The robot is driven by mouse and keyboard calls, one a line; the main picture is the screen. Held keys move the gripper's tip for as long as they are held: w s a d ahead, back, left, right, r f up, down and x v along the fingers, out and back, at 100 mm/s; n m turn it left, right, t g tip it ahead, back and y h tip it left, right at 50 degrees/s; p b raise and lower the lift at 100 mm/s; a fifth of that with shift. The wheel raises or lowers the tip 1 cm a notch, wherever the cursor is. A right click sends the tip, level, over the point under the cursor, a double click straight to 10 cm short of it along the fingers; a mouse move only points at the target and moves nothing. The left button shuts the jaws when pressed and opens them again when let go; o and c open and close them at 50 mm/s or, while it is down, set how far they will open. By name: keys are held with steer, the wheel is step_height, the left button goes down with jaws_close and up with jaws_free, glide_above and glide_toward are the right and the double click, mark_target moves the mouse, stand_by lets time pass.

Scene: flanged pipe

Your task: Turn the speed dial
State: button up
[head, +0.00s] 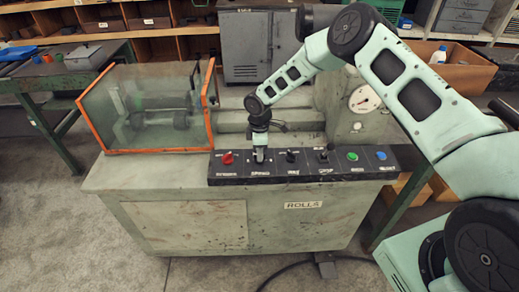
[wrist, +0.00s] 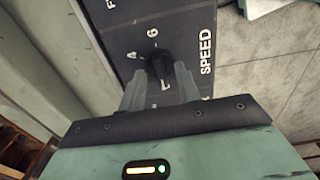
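The speed dial (wrist: 160,66) is a black knob on the dark control panel (head: 222,181), beside the white word SPEED. White numbers, including 4 and 6, are printed around it. In the wrist view my gripper (wrist: 160,78) has one grey finger on each side of the dial, with the knob between the fingertips. I cannot tell whether the fingers press on it or stand slightly apart. In the head view my gripper (head: 259,155) points down at the panel and hides most of the dial.
A red knob (head: 228,158) sits left of the dial. Black controls (head: 291,156) (head: 324,155), a green button (head: 352,156) and a blue button (head: 381,155) sit to the right. An orange-framed clear guard (head: 150,108) stands at the left. A round gauge (head: 364,98) is behind.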

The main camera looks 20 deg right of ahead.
steer(key=shift+f, duration=0.25)
jaws_close()
steer(key=shift+m+b, duration=0.3)
steer(key=shift+b, duration=0.1)
steer(key=shift+f+m+b, duration=0.15)
steer(key=shift+m+b, duration=0.75)
steer(key=shift+b, duration=0.1)
steer(key=m+b, duration=0.3)
steer(key=shift+m, duration=0.3)
steer(key=m+b, duration=0.1)
steer(key=m, duration=0.1)
steer(key=m+b, duration=0.2)
steer(key=m, duration=0.1)
steer(key=shift+r+m, duration=0.2)
steer(key=shift+m, duration=0.1)
